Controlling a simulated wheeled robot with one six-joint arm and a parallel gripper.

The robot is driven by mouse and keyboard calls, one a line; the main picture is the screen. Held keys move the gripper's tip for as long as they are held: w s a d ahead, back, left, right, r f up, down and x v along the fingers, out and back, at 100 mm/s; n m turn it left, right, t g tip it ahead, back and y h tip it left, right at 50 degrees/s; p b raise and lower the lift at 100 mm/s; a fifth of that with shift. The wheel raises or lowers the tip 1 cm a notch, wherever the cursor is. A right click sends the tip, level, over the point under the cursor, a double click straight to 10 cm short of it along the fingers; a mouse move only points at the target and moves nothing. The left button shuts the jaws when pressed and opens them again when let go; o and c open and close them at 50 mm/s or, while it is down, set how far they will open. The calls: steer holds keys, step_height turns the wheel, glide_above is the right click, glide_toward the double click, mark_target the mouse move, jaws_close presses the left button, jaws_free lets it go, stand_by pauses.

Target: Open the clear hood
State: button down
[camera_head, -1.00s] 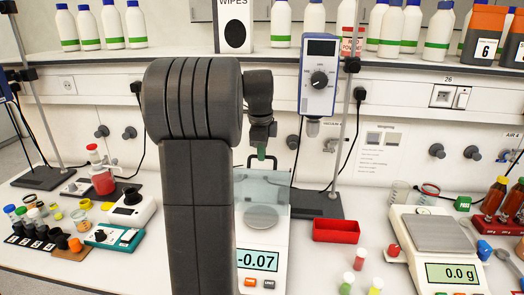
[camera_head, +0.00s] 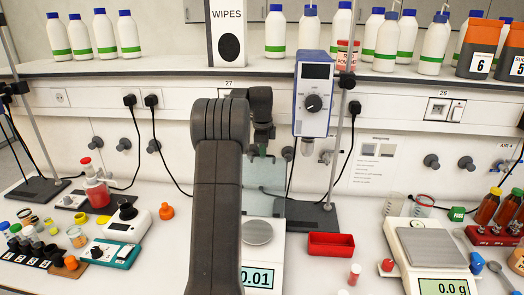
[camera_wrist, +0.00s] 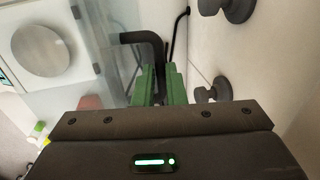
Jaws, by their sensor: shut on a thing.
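The clear hood (camera_head: 266,182) belongs to the middle balance (camera_head: 262,274) and stands raised, roughly upright, behind the round weighing pan (camera_head: 257,232). My arm hides its left part in the head view. In the wrist view the clear hood (camera_wrist: 118,50) shows as a see-through panel beside the pan (camera_wrist: 40,48). My gripper (camera_wrist: 160,85) has green fingers shut on the hood's black handle (camera_wrist: 138,37). In the head view my gripper (camera_head: 256,150) is at the hood's top edge, near the wall.
A blue stirrer (camera_head: 313,95) on a stand is just right of my gripper. A red tray (camera_head: 331,245) and a second balance (camera_head: 430,245) stand to the right. Wall knobs (camera_wrist: 230,8) are close beside my gripper. Bottles (camera_head: 105,38) line the shelf above.

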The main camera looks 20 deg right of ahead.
steer(key=shift+w+d+r, duration=0.2)
steer(key=shift+w+d, duration=0.05)
steer(key=shift+w, duration=0.25)
steer(key=shift+r, duration=0.1)
steer(key=c, duration=1.5)
jaws_free()
steer(key=shift+s+f, duration=0.15)
steer(key=shift+f, duration=0.45)
steer(key=shift+a+f, duration=0.1)
steer(key=shift+f, duration=0.05)
steer(key=r, duration=0.5)
steer(key=s+r, duration=0.1)
steer(key=r, duration=0.4)
steer(key=s+a+r+b, duration=0.1)
steer(key=r, duration=0.3)
steer(key=shift+s+r, duration=0.1)
steer(key=shift+r, duration=0.3)
steer(key=shift+f, duration=0.15)
